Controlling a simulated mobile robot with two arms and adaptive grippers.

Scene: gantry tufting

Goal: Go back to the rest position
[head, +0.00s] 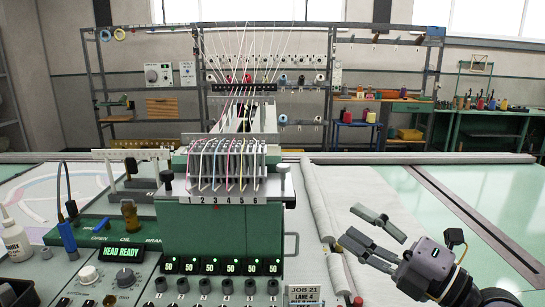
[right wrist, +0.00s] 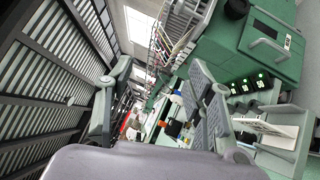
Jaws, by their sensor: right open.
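My right gripper (head: 372,232) is at the lower right in the head view, raised in front of the white rolled cloth, with its two fingers apart and nothing between them. In the right wrist view its fingers (right wrist: 160,95) also stand apart and empty. The green tufting head (head: 225,235) with numbered needle lanes and coloured threads stands left of this gripper, with a visible gap between them.
A control panel with a HEAD READY display (head: 122,251), knobs and a white bottle (head: 15,240) fills the lower left. A JOB 23 card (head: 303,294) stands at the front middle. A dark rail (head: 475,222) crosses the pale table at right. Thread racks stand behind.

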